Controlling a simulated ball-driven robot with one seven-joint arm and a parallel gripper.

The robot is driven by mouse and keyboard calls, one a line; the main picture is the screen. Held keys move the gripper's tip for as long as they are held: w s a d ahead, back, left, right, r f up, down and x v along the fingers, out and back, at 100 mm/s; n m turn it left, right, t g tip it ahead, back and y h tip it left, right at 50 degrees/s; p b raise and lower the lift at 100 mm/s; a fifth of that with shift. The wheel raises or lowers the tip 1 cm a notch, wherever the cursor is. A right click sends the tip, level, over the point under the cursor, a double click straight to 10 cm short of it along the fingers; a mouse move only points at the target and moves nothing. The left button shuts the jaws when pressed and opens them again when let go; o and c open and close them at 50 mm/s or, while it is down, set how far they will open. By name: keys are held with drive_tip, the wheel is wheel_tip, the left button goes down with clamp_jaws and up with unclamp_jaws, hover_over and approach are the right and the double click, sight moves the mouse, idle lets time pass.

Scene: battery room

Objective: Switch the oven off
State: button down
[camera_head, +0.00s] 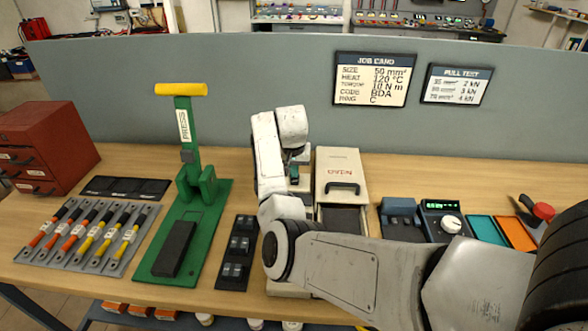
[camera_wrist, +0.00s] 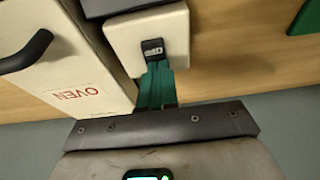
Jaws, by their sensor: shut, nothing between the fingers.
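The oven (camera_head: 340,165) is a cream box on the bench, with a dark handle on its top and a dark area at its front. In the wrist view the oven (camera_wrist: 60,75) shows its red OVEN lettering and black handle. A cream control box (camera_wrist: 123,27) adjoins it, carrying a small black switch (camera_wrist: 152,47). My gripper (camera_wrist: 155,66) has teal fingers, shut and empty, with their tips right at the switch's edge. I cannot tell whether they touch it or which way the switch is set. In the head view my arm hides much of the control box.
A green press (camera_head: 190,190) and a rack of cables (camera_head: 85,235) stand left. A black tray (camera_head: 238,252) lies near my arm. A meter with a white knob (camera_head: 442,217) and coloured trays (camera_head: 487,230) are right. A grey partition (camera_head: 230,95) closes the back.

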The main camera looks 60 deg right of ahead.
drive_tip(key=shift+r, duration=0.15)
drive_tip(key=shift+r+p, duration=0.25)
drive_tip(key=shift+p, duration=0.1)
drive_tip(key=p+v, duration=0.3)
drive_tip(key=shift+w+d+r, duration=0.1)
drive_tip(key=shift+d+r, duration=0.05)
drive_tip(key=shift+r, duration=0.05)
drive_tip(key=a+b+v, duration=0.1)
drive_tip(key=b+v, duration=0.1)
drive_tip(key=v, duration=0.7)
drive_tip(key=shift+s+a, duration=0.4)
drive_tip(key=shift+s, duration=0.05)
drive_tip(key=shift+r, duration=0.15)
